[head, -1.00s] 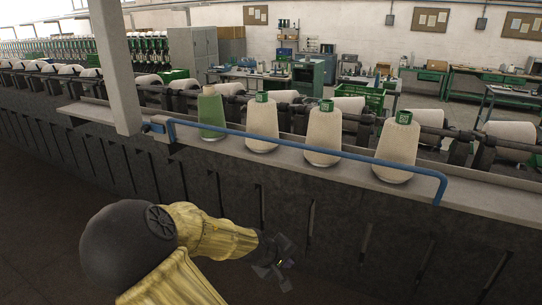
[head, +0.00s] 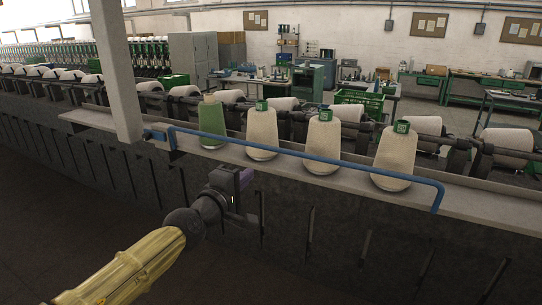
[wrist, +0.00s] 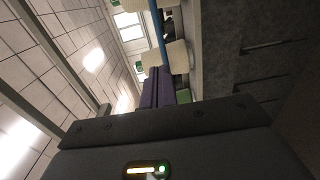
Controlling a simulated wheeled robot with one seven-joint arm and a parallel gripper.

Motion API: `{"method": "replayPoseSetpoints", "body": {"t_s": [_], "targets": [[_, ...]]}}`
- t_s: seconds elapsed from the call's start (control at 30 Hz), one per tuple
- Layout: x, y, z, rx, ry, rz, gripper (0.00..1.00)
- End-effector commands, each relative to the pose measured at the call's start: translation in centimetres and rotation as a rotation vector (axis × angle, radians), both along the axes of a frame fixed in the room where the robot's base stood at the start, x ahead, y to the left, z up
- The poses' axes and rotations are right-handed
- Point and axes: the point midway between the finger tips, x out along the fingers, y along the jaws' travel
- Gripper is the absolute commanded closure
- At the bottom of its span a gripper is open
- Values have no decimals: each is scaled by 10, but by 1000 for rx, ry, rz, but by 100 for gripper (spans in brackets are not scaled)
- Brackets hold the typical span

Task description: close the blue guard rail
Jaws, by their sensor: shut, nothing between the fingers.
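The blue guard rail (head: 300,154) runs along the front of the grey shelf, in front of the cones. Its left end is at a bracket (head: 158,135) by the pale post, and its right end bends down at the shelf's front edge. A part of the rail (wrist: 159,34) also shows at the top of the wrist view. My gripper (head: 246,179) is shut and empty, below the left part of the rail and apart from it. Its purple fingers (wrist: 157,88) lie together in the wrist view, pointing up towards the rail and cones.
A green cone (head: 212,122) and three cream cones (head: 262,132) stand on the shelf (head: 470,202) behind the rail. A pale post (head: 118,75) rises at the left. The dark machine front (head: 330,235) lies below the shelf. Floor in front of it is clear.

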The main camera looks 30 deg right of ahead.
Motion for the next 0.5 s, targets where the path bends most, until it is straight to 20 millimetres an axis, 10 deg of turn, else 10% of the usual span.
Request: {"method": "replayPoseSetpoints", "body": {"t_s": [0.5], "targets": [[36,-48,1,2,1,-4,100]]}}
